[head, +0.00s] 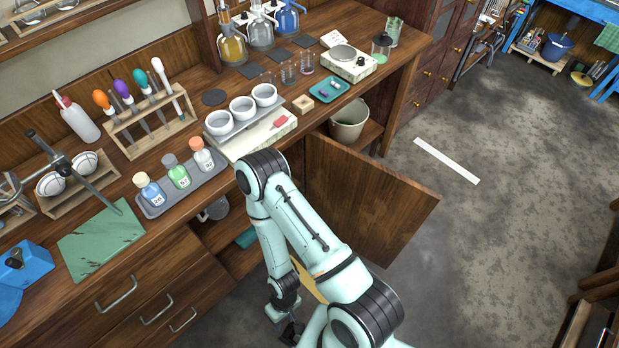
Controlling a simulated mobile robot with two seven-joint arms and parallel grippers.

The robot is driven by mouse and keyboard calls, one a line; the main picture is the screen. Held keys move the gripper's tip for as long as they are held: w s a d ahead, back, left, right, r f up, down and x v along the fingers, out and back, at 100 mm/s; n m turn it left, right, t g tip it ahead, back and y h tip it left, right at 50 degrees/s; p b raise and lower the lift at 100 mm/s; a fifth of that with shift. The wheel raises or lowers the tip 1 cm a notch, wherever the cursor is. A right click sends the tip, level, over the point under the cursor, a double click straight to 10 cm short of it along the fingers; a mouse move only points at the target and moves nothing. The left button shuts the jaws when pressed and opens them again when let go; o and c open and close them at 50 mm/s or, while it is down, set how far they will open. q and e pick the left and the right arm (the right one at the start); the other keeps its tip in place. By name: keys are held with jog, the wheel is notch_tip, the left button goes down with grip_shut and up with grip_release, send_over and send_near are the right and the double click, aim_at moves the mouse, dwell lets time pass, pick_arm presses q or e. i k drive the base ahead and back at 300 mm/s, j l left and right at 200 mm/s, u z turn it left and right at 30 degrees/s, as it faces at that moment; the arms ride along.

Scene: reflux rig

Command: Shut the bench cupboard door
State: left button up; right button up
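The bench cupboard door (375,198) is a brown wooden panel. It stands wide open, swung out from the bench front over the floor, with its hinge side near the bench. The cupboard opening (228,248) shows to the left of the door, partly hidden behind my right arm. My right gripper (291,332) points down near the bottom edge of the view, in front of the opening and left of the door. It looks apart from the door. Its fingers are small and dark, so I cannot tell whether they are open. My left gripper is not in view.
Drawers with metal handles (157,309) lie left of the opening. Glassware, bowls (242,107) and a bottle tray (181,184) stand on the bench top. A bin (348,121) sits under the bench behind the door. The floor (500,225) right of the door is clear.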

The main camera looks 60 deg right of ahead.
aim_at(373, 209)
jog(key=k+l+u, duration=0.1)
jog(key=k+l, duration=0.45)
jog(key=k, duration=0.15)
jog(key=k+l+u, duration=0.1)
jog(key=k+l, duration=0.45)
jog(key=k, duration=0.15)
jog(key=k+l, duration=0.15)
jog(key=l, duration=0.15)
jog(key=k+l, duration=0.15)
jog(key=l, duration=0.2)
jog(key=k+l+u, duration=0.1)
jog(key=l, duration=0.2)
jog(key=k+l, duration=0.1)
jog(key=l, duration=0.95)
jog(key=k+l+u, duration=0.1)
jog(key=l, duration=0.45)
jog(key=k, duration=0.05)
